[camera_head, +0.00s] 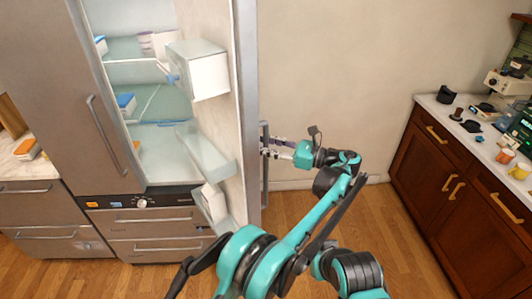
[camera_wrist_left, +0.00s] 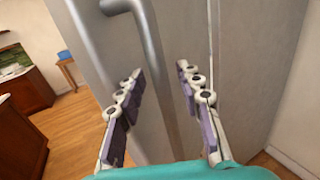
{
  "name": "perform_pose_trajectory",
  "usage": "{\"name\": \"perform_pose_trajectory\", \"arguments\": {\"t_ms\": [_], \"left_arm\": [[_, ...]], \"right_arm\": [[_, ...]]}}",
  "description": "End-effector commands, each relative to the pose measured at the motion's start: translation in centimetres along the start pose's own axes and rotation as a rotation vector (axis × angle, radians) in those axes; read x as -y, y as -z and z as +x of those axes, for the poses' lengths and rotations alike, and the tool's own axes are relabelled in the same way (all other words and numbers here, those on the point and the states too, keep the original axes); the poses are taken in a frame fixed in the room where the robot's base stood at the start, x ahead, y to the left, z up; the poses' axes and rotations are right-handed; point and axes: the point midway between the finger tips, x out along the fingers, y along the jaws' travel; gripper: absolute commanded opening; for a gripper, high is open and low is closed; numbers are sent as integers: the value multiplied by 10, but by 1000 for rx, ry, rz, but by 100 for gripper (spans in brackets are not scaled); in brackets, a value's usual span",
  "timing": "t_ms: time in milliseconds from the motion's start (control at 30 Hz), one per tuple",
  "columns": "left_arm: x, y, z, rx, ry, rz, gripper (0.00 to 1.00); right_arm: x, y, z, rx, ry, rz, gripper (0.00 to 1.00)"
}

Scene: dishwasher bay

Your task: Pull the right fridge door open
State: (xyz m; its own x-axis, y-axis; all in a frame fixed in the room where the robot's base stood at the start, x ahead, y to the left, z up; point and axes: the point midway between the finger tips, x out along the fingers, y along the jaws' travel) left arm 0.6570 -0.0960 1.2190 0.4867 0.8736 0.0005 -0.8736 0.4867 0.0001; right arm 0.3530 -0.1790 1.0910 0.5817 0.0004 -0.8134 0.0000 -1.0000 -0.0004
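The right fridge door (camera_head: 245,100) stands wide open, seen nearly edge-on, with its shelved inner side facing left. Its vertical bar handle (camera_head: 265,180) is on the outer face. My left gripper (camera_head: 268,147) is at this handle. In the left wrist view, the two fingers of my left gripper (camera_wrist_left: 160,75) are spread apart. The metal handle (camera_wrist_left: 150,45) passes between them, with gaps showing on both sides. The door's grey outer face (camera_wrist_left: 240,80) fills much of that view. My right gripper is not seen.
The left fridge door (camera_head: 75,80) is closed. Shelves (camera_head: 160,105) and door bins (camera_head: 205,75) show inside. A wooden cabinet (camera_head: 450,180) with a cluttered white counter stands at the right. Wood floor (camera_head: 385,235) is clear between door and cabinet.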

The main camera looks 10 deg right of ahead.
Motion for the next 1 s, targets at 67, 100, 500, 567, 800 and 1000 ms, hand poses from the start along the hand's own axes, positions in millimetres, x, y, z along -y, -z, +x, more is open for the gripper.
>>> {"name": "perform_pose_trajectory", "arguments": {"t_ms": [67, 100, 500, 567, 800, 1000], "left_arm": [[0, -18, 0, 0, 0, 0, 36], [0, -26, -1, 0, 0, 0, 36], [0, -68, -2, 2, 1, 0, 36], [0, -69, -1, 4, 1, 0, 36], [0, -67, -2, -2, 1, 0, 36], [0, -67, 2, -2, 1, 0, 36]], "right_arm": [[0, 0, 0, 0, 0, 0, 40], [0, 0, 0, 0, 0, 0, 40], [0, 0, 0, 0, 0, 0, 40], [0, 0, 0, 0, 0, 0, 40], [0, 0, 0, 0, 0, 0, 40], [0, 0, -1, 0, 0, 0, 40]]}}
